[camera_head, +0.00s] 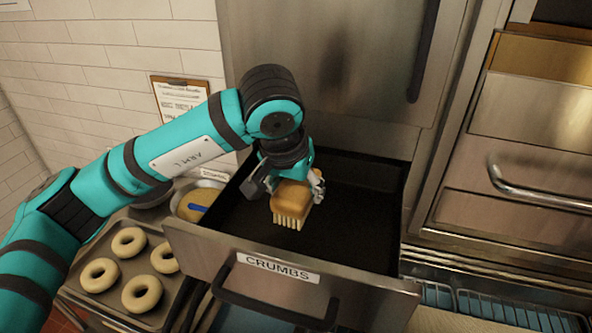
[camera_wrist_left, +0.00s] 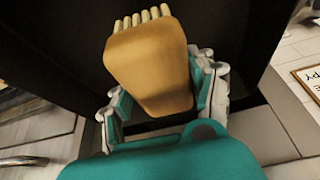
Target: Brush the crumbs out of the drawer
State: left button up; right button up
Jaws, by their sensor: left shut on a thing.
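The drawer (camera_head: 350,225) labelled CRUMBS is pulled out, with a dark interior and a steel front with a dark handle. My left gripper (camera_head: 293,186) is shut on a wooden brush (camera_head: 291,196) with pale bristles pointing down. It holds the brush inside the drawer's outline, toward the left part. I cannot tell whether the bristles touch the drawer floor. The brush also shows large in the left wrist view (camera_wrist_left: 150,65), between the fingers. No crumbs can be made out on the dark floor that shows. My right gripper is not in view.
A tray (camera_head: 100,308) with several bagels stands left of the drawer, beside a bowl (camera_head: 184,205) with a blue-handled tool. A clipboard (camera_head: 180,97) hangs on the tiled wall. Steel oven doors (camera_head: 535,110) stand on the right, above wire racks (camera_head: 510,310).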

pick_arm(q)
jog(key=shift+a+r, duration=0.1)
jog(key=shift+r, duration=1)
